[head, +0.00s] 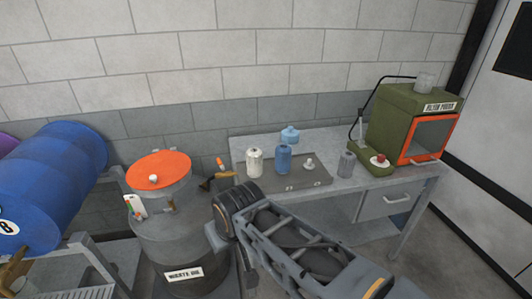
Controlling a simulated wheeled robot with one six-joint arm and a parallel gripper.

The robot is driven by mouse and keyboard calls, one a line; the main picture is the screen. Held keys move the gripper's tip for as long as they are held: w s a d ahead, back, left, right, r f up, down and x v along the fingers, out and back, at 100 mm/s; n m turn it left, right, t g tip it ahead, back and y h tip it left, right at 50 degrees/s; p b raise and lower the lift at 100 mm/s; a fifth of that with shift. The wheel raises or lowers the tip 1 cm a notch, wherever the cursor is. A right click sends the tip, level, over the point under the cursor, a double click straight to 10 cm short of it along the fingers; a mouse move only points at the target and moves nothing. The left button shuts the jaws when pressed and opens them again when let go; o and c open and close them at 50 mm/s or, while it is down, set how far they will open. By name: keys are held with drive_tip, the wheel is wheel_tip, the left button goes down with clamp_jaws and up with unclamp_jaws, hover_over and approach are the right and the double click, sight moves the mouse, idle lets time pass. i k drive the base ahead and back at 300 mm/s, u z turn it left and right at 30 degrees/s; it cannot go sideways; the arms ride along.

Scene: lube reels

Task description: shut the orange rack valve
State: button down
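A small orange piece (220,162) stands above a brown, brass-like fitting (216,178) at the left end of the grey bench. I cannot tell whether these two form the orange rack valve, or whether it is open or shut. Another brass-like fitting (12,268) shows at the lower left, below the blue drum (52,180) lying on its side, and is cut by the picture edge. No orange handle is clear on it. My arm reaches in from the lower right to the middle. My gripper's fingers cannot be made out.
A grey waste oil drum (172,248) with an orange lid (158,168) stands left of my arm. The grey bench (330,140) holds several bottles on a tray (308,183) and a green cabinet (400,108) with an orange-framed door. A grey frame (92,262) stands at lower left.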

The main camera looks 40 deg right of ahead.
sight(218, 161)
drive_tip(key=z, duration=0.45)
drive_tip(key=i, duration=1)
